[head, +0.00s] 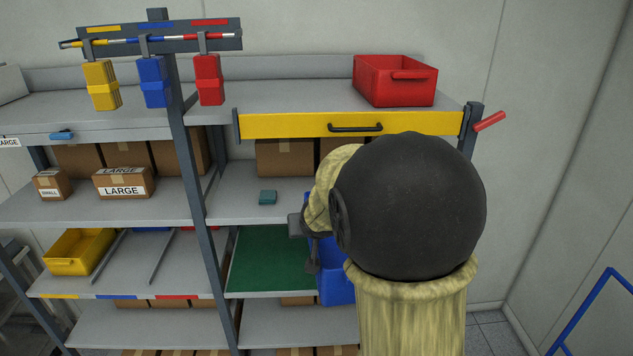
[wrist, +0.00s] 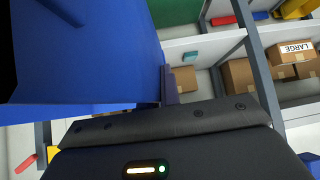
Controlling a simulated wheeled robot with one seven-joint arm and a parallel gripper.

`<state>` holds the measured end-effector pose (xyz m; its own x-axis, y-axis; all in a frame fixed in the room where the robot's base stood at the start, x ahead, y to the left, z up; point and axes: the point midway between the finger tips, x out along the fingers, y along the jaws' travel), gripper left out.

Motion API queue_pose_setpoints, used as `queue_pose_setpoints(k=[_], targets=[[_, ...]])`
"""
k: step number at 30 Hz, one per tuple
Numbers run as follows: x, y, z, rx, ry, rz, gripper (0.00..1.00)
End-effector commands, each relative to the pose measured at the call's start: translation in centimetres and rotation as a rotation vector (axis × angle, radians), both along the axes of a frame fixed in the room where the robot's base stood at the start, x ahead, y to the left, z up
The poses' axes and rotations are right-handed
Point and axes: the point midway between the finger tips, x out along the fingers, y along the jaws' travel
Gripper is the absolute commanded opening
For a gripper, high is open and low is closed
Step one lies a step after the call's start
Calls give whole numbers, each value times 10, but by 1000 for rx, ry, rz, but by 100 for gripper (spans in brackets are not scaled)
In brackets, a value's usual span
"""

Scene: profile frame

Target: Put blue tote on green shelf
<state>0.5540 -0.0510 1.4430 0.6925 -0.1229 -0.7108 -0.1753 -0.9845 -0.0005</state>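The blue tote (head: 335,280) is partly hidden behind my arm in the head view, just right of the green shelf. It fills the upper left of the wrist view (wrist: 90,60), very close to the camera. The green shelf (head: 268,262) is a green panel in the right bay, below the middle shelf, and its surface looks bare. It also shows in the wrist view (wrist: 175,12). My gripper (head: 309,245) is at the tote's upper edge, in front of the right part of the green shelf. It appears shut on the tote's wall; the fingertips are mostly hidden.
A teal block (head: 268,197) lies on the shelf above the green one. A dark upright post (head: 200,200) bounds the green shelf's left side. A yellow drawer front (head: 300,124) and red bin (head: 396,82) are above. A yellow tote (head: 78,252) sits in the left bay.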

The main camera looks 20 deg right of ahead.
Motion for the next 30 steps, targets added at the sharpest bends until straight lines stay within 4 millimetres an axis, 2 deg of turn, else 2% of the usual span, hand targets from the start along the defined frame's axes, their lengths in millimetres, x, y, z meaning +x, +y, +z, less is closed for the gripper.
queue_pose_setpoints(k=[1,3,9,30], targets=[[-4,7,-23,2,14,19,0],[-8,13,-50,11,19,38,0],[-20,30,-118,22,23,85,0],[-51,44,-303,-6,3,163,0]])
